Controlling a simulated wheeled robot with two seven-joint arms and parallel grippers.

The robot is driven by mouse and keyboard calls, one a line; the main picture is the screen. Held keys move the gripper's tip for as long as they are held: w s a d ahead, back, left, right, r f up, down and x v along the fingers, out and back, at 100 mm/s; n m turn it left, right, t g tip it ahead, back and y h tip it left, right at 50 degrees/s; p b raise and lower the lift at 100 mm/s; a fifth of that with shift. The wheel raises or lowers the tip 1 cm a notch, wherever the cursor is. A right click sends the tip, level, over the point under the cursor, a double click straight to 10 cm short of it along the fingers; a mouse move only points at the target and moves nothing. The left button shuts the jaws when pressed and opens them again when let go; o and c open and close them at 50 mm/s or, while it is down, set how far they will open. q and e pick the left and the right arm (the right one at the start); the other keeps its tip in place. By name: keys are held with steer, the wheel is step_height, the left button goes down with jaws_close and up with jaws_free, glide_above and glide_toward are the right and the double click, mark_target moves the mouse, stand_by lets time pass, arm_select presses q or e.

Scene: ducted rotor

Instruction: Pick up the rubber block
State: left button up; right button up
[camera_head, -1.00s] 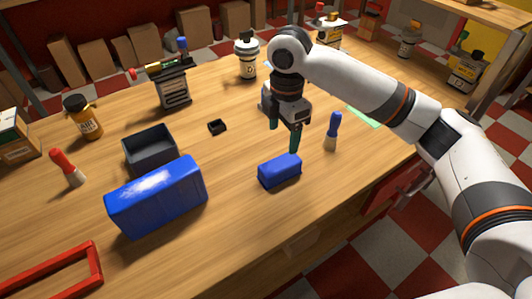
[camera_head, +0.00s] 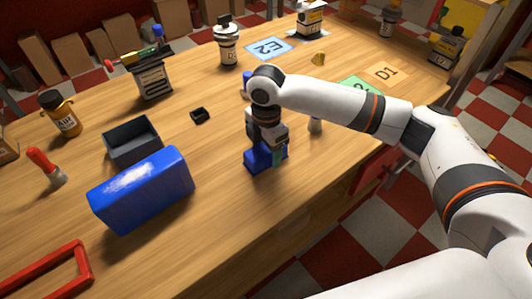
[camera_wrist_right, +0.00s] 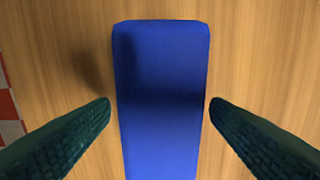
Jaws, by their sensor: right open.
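A small blue block (camera_head: 252,162), which looks like the rubber block, lies on the wooden table near its front edge. It fills the middle of the right wrist view (camera_wrist_right: 161,70). My right gripper (camera_head: 266,153) is low over it in the head view and hides part of it. In the right wrist view the open green fingers (camera_wrist_right: 160,106) stand on either side of the block, with a gap on both sides. My left gripper is not in view.
A larger blue box (camera_head: 143,190) and a dark open tray (camera_head: 133,143) stand to the left. A small black part (camera_head: 200,116) lies behind. The wood around the block is clear.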

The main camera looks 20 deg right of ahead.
mark_target(266, 148)
steer(key=shift+f, duration=0.2)
steer(key=c, duration=1.1)
steer(key=shift+r, duration=0.2)
step_height(266, 148, up, 10)
steer(key=shift+f+p, duration=0.15)
steer(key=shift+p, duration=0.15)
steer(key=shift+c, duration=0.2)
